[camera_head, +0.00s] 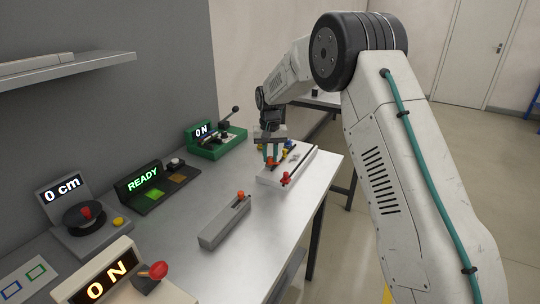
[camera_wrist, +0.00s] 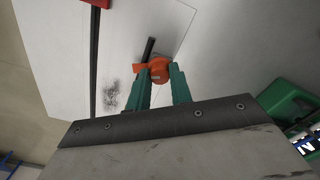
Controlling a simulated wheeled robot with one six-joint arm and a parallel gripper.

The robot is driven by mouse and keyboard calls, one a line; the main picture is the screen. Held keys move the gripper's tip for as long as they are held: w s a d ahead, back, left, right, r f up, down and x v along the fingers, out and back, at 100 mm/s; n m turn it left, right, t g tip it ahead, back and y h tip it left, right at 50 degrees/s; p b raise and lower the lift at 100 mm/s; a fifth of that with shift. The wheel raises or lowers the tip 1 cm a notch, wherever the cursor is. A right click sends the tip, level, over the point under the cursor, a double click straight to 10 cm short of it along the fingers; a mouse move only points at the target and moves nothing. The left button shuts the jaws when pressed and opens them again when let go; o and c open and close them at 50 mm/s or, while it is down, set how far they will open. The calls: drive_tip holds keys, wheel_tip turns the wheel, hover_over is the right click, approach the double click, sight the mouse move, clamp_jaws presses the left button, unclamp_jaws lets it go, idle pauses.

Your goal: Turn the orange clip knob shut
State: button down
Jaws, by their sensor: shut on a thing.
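The orange clip knob (camera_wrist: 159,68) sits at the end of a short dark bar (camera_wrist: 149,47) on a white panel (camera_wrist: 60,45). The knob has a flat tab pointing left in the wrist view. My gripper (camera_wrist: 160,76) has its two green fingers on either side of the knob and is shut on it. In the head view my gripper (camera_head: 273,157) points down at the panel (camera_head: 268,181), and the orange knob (camera_head: 271,162) shows small between the fingertips. The fingers partly hide the knob there.
A green device (camera_head: 205,150) stands to the left. A grey block (camera_head: 224,224) lies nearer.

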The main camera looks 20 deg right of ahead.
sight(270, 157)
drive_tip(key=shift+m, duration=2.1)
drive_tip(key=c, duration=1.3)
unclamp_jaws()
drive_tip(key=shift+o, duration=0.2)
drive_tip(key=shift+r, duration=0.1)
wheel_tip(270, 157, up, 8)
drive_tip(key=shift+f, duration=0.15)
